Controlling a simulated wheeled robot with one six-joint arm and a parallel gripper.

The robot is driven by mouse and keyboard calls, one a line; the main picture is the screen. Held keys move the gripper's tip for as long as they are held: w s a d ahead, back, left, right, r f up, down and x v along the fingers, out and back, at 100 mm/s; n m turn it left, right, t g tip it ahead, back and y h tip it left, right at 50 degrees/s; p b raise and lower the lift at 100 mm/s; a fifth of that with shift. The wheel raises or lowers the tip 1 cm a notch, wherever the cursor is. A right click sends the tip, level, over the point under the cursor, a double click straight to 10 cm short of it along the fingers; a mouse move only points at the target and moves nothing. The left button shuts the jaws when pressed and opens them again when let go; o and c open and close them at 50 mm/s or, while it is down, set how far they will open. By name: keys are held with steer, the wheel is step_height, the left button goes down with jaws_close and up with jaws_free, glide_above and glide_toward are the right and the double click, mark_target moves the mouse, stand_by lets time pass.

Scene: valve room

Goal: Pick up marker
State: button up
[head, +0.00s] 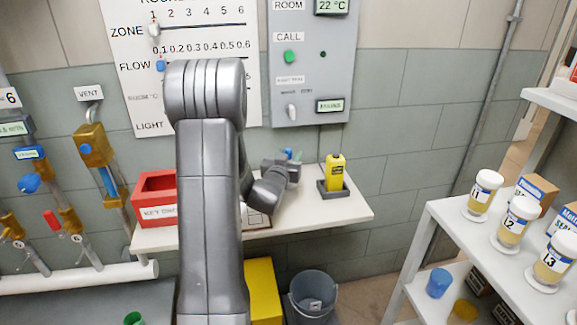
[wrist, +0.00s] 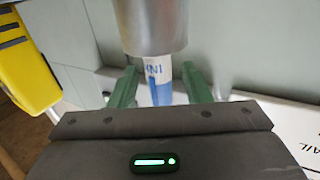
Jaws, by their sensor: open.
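The marker, blue and white with dark lettering, shows in the wrist view (wrist: 160,82) between the two green fingers of my open gripper (wrist: 160,72). One finger is on each side of it, and a gap shows on both sides. Its upper end in that view meets a shiny metal cylinder (wrist: 150,22); I cannot tell whether it is inside or behind it. In the head view my gripper (head: 291,157) is over the back of the white shelf, and a small blue bit shows there. My arm hides part of the shelf.
A yellow device (head: 334,172) stands in a dark dock right of my gripper; it also shows in the wrist view (wrist: 27,62). A red box (head: 155,200) is on the left of the white shelf (head: 345,213). A grey bucket (head: 312,290) stands below.

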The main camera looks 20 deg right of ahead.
jaws_close()
step_height(320, 180, up, 18)
steer(key=p, duration=0.2)
steer(key=shift+p, duration=0.35)
